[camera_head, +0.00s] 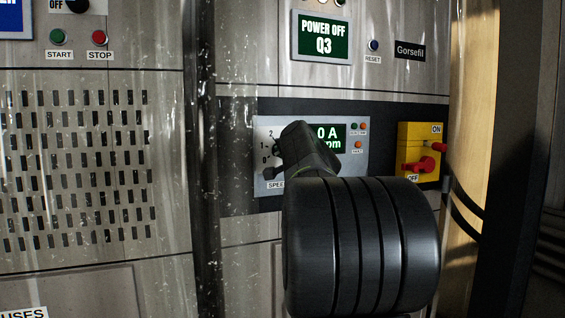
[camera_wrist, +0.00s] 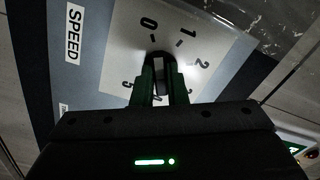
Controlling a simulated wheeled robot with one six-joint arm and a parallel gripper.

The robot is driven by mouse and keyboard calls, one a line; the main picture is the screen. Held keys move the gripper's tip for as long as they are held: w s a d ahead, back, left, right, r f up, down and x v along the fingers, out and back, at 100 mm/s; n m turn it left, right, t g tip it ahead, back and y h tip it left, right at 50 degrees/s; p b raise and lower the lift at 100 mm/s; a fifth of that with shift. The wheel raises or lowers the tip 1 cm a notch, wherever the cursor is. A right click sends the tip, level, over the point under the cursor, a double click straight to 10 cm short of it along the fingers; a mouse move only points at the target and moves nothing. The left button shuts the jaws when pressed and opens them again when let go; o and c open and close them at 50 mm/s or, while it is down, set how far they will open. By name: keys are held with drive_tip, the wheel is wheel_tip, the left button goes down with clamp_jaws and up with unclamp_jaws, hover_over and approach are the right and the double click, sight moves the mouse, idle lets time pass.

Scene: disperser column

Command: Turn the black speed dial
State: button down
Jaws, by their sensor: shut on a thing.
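The black speed dial (camera_wrist: 160,86) sits on a light scale plate numbered from 0 to 5, with a SPEED label (camera_wrist: 73,34) beside it. In the wrist view my gripper (camera_wrist: 160,68) has its two fingers on either side of the dial, shut on it. Its pointer is hidden, so I cannot tell its setting. In the head view my gripper (camera_head: 284,150) reaches the speed panel (camera_head: 262,128) and covers the dial and much of the scale. A green display (camera_head: 330,134) behind the gripper shows "0 A" and part of "rpm".
A yellow box with a red ON/OFF handle (camera_head: 416,166) is right of the panel. Above are a "POWER OFF Q3" display (camera_head: 322,38) and a blue reset button (camera_head: 374,45). A dark vertical post (camera_head: 203,150) and a slotted grille (camera_head: 80,165) are on the left.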

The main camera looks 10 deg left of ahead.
drive_tip(key=shift+f+n+b, duration=0.15)
drive_tip(key=shift+n+b, duration=0.45)
drive_tip(key=shift+n, duration=0.2)
drive_tip(key=c, duration=1.4)
unclamp_jaws()
drive_tip(key=shift+c, duration=0.2)
drive_tip(key=shift+d, duration=0.1)
drive_tip(key=b+v, duration=0.2)
drive_tip(key=v, duration=1.1)
drive_tip(key=shift+s+d, duration=0.2)
drive_tip(key=shift+s, duration=0.1)
